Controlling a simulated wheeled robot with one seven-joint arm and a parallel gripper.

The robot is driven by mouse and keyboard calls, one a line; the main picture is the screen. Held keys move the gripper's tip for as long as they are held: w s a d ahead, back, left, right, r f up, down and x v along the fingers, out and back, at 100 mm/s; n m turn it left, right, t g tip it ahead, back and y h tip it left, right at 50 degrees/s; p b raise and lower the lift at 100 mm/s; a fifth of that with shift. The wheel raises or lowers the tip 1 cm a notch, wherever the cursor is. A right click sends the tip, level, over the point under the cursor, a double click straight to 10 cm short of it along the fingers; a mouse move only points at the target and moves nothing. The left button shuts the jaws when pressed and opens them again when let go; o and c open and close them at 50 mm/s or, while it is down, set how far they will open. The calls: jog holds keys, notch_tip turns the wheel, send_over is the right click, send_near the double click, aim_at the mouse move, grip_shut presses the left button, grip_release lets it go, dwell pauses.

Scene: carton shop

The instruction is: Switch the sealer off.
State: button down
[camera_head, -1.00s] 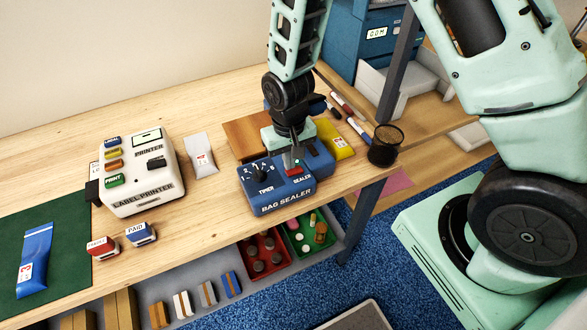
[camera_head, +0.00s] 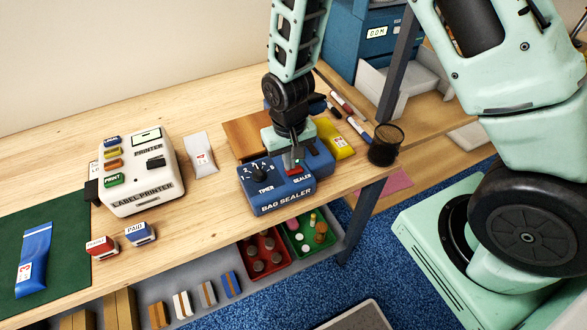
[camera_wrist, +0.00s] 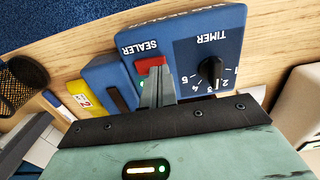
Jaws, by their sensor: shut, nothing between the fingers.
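The blue bag sealer (camera_head: 272,198) stands on the table near its front edge. It has a black timer knob (camera_head: 260,174) and a red sealer switch (camera_head: 294,170); both also show in the wrist view, the knob (camera_wrist: 211,71) and the switch (camera_wrist: 150,64). My gripper (camera_wrist: 156,72) is shut and empty, its fingertips at the red switch's edge, touching it or very close. The fingers hide part of the switch, so its tilt is unclear. A small green spot (camera_wrist: 140,84) shows beside the fingers on the sealer.
A label printer (camera_head: 140,175) stands to the left, with two stamps (camera_head: 140,233) before it. A yellow packet (camera_head: 335,140), markers and a black mesh cup (camera_head: 385,146) lie close to the sealer's right. Bins of small items (camera_head: 264,256) sit below the table edge.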

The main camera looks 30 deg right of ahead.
jog(key=shift+f+b, duration=0.5)
jog(key=shift+f, duration=0.25)
jog(key=shift+r, duration=0.15)
jog(key=shift+r+p, duration=2.8)
jog(key=shift+r, duration=0.65)
jog(key=shift+f, duration=0.1)
jog(key=shift+s+a+b, duration=0.15)
jog(key=shift+a+b, duration=0.15)
jog(key=shift+b, duration=0.05)
jog(key=s+a+r+n+b, duration=0.2)
jog(key=s+r+n+b, duration=0.2)
jog(key=s, duration=0.6)
jog(key=s+a+r+n+b, duration=0.3)
jog(key=s+r+b, duration=0.2)
jog(key=s, duration=0.4)
jog(key=shift+s+a+r+n+y+b, duration=0.15)
jog(key=shift+s+a+n+y+b, duration=0.15)
jog(key=shift+s+a+n+b, duration=0.15)
jog(key=shift+w+d, duration=0.1)
